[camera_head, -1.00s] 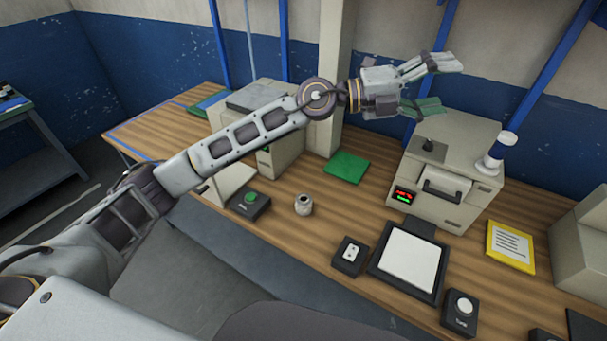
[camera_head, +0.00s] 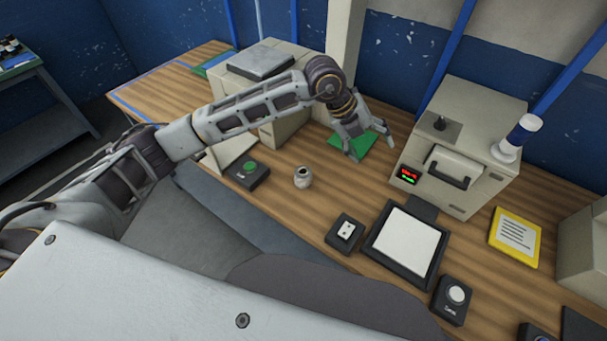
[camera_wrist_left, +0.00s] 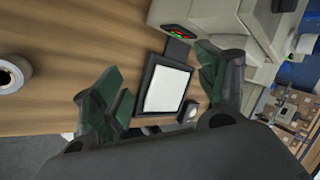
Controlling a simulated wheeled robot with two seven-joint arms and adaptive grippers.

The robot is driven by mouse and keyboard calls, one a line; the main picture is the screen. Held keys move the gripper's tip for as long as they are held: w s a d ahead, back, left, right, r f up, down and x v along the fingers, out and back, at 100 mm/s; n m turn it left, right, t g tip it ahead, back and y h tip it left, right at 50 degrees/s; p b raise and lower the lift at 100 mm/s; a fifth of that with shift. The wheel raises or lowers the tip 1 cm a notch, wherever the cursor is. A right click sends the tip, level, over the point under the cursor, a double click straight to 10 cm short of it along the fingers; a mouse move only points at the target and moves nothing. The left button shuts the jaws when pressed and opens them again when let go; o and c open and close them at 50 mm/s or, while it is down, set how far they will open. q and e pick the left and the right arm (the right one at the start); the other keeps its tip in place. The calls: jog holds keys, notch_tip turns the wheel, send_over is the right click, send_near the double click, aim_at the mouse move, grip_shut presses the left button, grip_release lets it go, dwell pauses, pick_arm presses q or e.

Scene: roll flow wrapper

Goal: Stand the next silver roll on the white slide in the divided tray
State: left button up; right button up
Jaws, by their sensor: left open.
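My left gripper (camera_head: 372,150) is open and empty, fingers pointing down over the green pad. Its two dark green fingers show spread apart in the left wrist view (camera_wrist_left: 160,78). A small silver roll (camera_head: 303,177) with a dark hole in its top stands on the wooden table, left of the gripper and apart from it. A roll also shows at the left edge of the left wrist view (camera_wrist_left: 14,72). A white sloping surface (camera_head: 232,150), perhaps the slide, is partly hidden behind my left arm; I see no roll on it. I cannot make out a divided tray. My right gripper is not in view.
A beige machine (camera_head: 465,150) with a red-green display stands right of the gripper. A black-framed white plate (camera_head: 408,240) lies before it, between two small button boxes. A green-button box (camera_head: 247,172) is near the roll. A yellow-framed sheet (camera_head: 515,238) lies at right.

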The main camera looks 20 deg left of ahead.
pick_arm(q)
jog(key=w+a+f+n+y, duration=0.1)
jog(key=a+f+n+y, duration=0.25)
jog(key=a, duration=0.45)
jog(key=n+g+y, duration=0.1)
jog(key=n+y, duration=0.4)
jog(key=n, duration=0.1)
send_over(303, 172)
jog(key=d, duration=0.2)
jog(key=shift+s+a+f+n, duration=0.1)
jog(key=shift+s+n, duration=0.25)
jog(key=shift+s, duration=0.1)
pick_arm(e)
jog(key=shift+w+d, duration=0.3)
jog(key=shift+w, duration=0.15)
pick_arm(q)
jog(key=shift+w+a+f+p, duration=0.1)
jog(key=shift+a+f+p, duration=0.1)
jog(key=shift+f, duration=1.25)
jog(key=shift+w+a+f+p, duration=0.1)
jog(key=shift+a+f+p, duration=0.1)
jog(key=shift+f, duration=1.2)
jog(key=shift+w+a+f+p, duration=0.1)
jog(key=shift+a+f+p, duration=0.1)
jog(key=shift+f, duration=1.25)
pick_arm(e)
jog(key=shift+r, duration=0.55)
